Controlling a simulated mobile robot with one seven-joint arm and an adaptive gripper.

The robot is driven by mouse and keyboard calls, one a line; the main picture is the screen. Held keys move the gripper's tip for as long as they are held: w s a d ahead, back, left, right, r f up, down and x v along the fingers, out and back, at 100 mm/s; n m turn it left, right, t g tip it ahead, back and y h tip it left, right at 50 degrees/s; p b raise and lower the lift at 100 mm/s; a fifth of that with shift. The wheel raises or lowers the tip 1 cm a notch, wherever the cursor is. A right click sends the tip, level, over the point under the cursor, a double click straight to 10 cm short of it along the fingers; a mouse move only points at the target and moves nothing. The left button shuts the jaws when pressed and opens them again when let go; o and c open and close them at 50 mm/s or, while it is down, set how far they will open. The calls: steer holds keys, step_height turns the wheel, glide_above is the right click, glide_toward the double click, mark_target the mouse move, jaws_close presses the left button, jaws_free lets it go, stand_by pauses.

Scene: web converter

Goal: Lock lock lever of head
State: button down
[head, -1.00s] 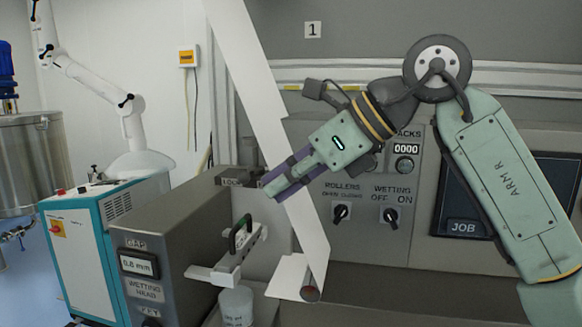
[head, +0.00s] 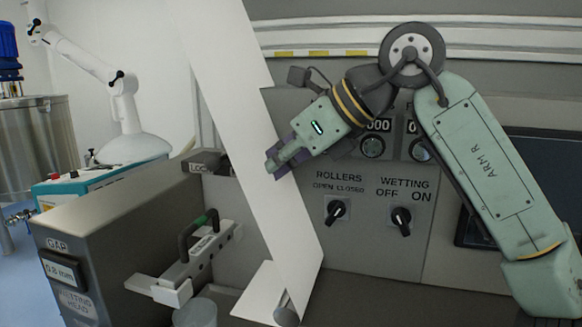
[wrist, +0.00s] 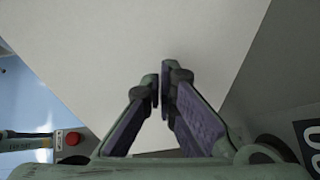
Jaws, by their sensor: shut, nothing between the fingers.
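The wetting head (head: 130,215) is a long grey housing at the lower left of the head view. A dark block marked LOCK (head: 218,162) sits at its far top end, partly covered by the white web. I cannot make out the lever's shape or position there. My gripper (head: 272,168) is in front of the web, a little right of the LOCK block and apart from it. It points left and down. In the wrist view my gripper (wrist: 164,88) has its fingertips together and empty, with the white web behind them.
The white web (head: 235,110) hangs from the top down to a roller (head: 287,308). A grey bracket with a dark handle (head: 190,238) juts from the housing above a pale container (head: 195,313). The panel has ROLLERS (head: 337,212) and WETTING (head: 401,219) knobs. A white robot arm (head: 125,110) stands behind.

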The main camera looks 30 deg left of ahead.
mark_target(224, 157)
steer(key=a+f, duration=0.1)
steer(key=a, duration=0.5)
steer(key=shift+s, duration=0.25)
steer(key=shift+s+a, duration=0.1)
steer(key=shift+s, duration=0.05)
